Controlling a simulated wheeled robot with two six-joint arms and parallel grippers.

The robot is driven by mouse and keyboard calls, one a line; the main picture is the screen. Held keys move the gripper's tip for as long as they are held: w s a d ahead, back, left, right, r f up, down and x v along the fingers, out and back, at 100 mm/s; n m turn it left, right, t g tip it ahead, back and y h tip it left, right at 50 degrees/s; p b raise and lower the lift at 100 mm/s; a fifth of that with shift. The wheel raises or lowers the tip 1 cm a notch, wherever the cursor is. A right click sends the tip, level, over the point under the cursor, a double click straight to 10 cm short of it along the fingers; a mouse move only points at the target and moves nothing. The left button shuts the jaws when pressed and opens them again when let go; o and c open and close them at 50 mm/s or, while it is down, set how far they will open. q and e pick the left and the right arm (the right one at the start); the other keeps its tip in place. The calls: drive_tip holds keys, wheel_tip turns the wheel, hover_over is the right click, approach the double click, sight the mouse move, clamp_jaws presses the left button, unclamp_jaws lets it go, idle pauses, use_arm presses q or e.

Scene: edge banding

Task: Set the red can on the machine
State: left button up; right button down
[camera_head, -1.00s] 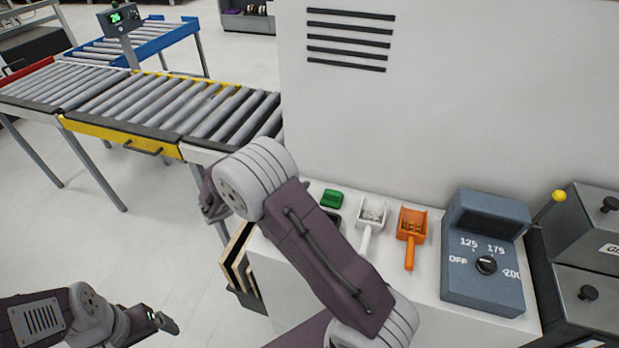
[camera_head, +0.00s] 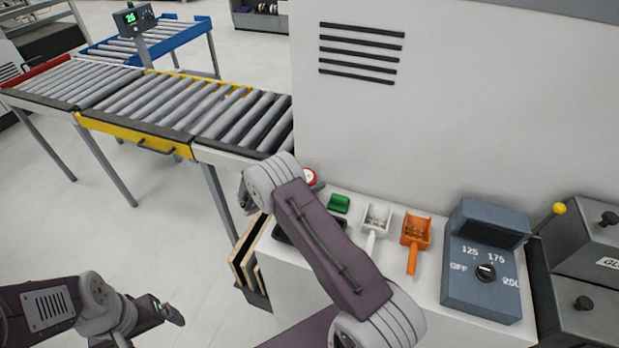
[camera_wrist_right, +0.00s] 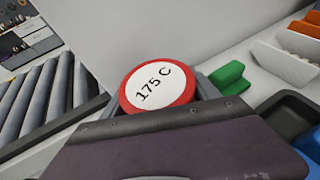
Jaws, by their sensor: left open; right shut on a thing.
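The red can (camera_head: 310,177) shows just past my right wrist, at the left end of the machine's white ledge. In the right wrist view its round top (camera_wrist_right: 157,87) has a red rim and a white face reading "175 C". My right gripper (camera_wrist_right: 165,110) is shut on the can; its fingertips are mostly hidden. The can's lower side is hidden, so I cannot tell whether it touches the ledge. The white machine (camera_head: 450,110) has a vented front wall above the ledge. My left gripper (camera_head: 170,312) is open and empty, low at the left, away from the machine.
On the ledge are a green block (camera_head: 339,203), a white scoop (camera_head: 376,222), an orange scoop (camera_head: 414,236) and a blue-grey dial box (camera_head: 483,265). A dark tray (camera_head: 290,234) is partly behind my arm. Boards (camera_head: 247,255) stand beside the machine. A roller conveyor (camera_head: 190,105) runs left.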

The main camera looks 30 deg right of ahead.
drive_tip(key=shift+w+d+f, duration=0.15)
drive_tip(key=shift+w+d, duration=0.05)
drive_tip(key=c, duration=0.6)
unclamp_jaws()
drive_tip(key=shift+s+f+b, duration=0.1)
drive_tip(key=shift+f+b, duration=0.05)
drive_tip(key=shift+b, duration=0.2)
drive_tip(key=o, duration=0.4)
